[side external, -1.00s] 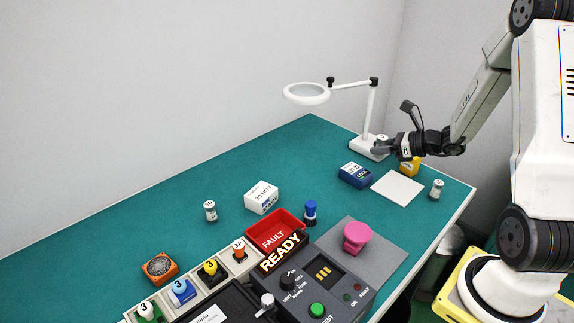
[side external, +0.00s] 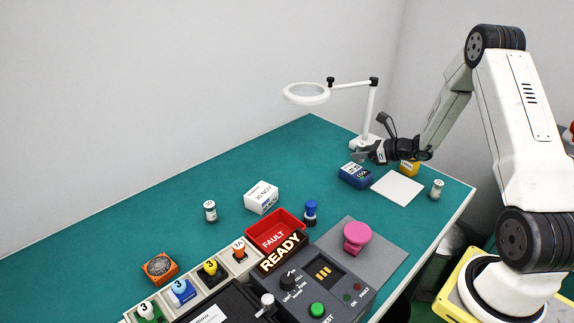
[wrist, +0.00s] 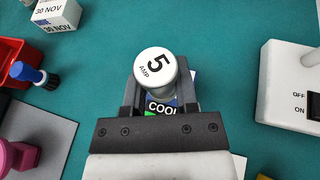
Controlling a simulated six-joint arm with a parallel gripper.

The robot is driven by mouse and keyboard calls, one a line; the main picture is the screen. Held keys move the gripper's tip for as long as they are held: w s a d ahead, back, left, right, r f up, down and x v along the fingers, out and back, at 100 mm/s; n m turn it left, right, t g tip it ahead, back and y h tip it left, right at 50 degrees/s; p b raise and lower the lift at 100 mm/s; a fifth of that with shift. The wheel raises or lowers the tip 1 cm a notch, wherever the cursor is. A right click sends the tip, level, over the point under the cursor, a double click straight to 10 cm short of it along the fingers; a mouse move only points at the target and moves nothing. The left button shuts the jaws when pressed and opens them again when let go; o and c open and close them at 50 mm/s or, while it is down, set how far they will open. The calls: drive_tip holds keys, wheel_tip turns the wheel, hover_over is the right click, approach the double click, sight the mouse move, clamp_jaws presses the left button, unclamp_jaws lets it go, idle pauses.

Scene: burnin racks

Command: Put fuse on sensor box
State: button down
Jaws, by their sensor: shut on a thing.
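A white cylindrical fuse (wrist: 155,66) marked "5 AMP" is held between the fingers of my gripper (wrist: 160,98), its round end facing the wrist camera. In the side view my gripper (side external: 368,155) is low over the back right of the table, at the blue box (side external: 355,175). In the wrist view part of that box's "COOL" label (wrist: 162,106) shows below the fuse. I cannot tell whether fuse and box touch. A white box (side external: 262,197) marked "30 NOV" stands further left. No box is readably labelled as the sensor box.
The magnifier lamp (side external: 362,142) stands close behind my gripper. A yellow box (side external: 409,168), a white pad (side external: 398,189) and another cylinder (side external: 437,189) are to the right. The red tray (side external: 276,228) and test panel (side external: 318,285) are in front. Left back is clear.

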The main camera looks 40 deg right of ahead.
sight(362, 161)
drive_tip(key=shift+w+f, duration=0.1)
drive_tip(key=shift+w+d+f, duration=0.1)
drive_tip(key=shift+w+f, duration=0.05)
drive_tip(key=shift+f, duration=1.6)
drive_tip(key=shift+f, duration=0.15)
drive_tip(key=shift+c, duration=1.9)
unclamp_jaws()
drive_tip(key=shift+s+d+r, duration=0.2)
drive_tip(key=shift+s+r, duration=0.2)
drive_tip(key=shift+s, duration=0.1)
drive_tip(key=v, duration=1.1)
